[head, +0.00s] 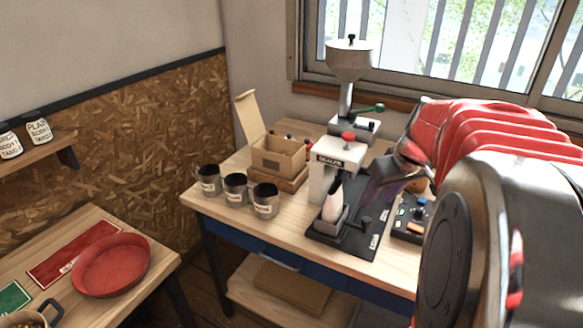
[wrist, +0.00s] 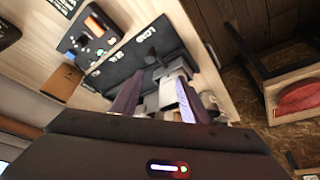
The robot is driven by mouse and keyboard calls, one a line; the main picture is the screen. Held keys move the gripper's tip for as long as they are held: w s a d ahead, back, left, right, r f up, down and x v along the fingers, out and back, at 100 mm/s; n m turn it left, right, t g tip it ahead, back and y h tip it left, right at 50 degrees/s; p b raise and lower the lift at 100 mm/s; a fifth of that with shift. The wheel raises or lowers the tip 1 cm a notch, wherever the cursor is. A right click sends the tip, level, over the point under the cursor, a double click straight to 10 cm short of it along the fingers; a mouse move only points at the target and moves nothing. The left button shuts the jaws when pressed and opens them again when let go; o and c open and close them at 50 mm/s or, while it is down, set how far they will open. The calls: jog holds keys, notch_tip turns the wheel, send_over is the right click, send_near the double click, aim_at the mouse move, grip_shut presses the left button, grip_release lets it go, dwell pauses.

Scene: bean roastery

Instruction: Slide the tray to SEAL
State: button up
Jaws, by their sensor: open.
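The sealer (head: 338,165) is a white press with a red knob on top, on a black base (head: 352,243). A grey tray (head: 330,222) holding an upright white pouch (head: 333,202) sits at the base's front end, beside the LOAD label (wrist: 146,36). A black knob (head: 367,222) stands to its right; it also shows in the wrist view (wrist: 152,57). My gripper (head: 378,192), with purple fingers, is open and empty, above the base right of the press. In the wrist view, the tray (wrist: 174,70) shows beyond the fingertips (wrist: 166,82); contact cannot be told.
A grinder (head: 348,75) is behind. A control box (head: 411,222) is to the right. A red plate (head: 111,265) lies on the near-left table.

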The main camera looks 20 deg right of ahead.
aim_at(368, 220)
jog(key=shift+s+d+f, duration=0.1)
jog(key=shift+d+f, duration=0.05)
jog(key=shift+d, duration=0.5)
jog(key=shift+d+f, duration=0.1)
jog(key=shift+d, duration=0.5)
jog(key=shift+f, duration=0.1)
jog(key=x, duration=1.3)
jog(key=shift+w+f, duration=0.2)
jog(key=shift+f, duration=0.1)
grip_shut()
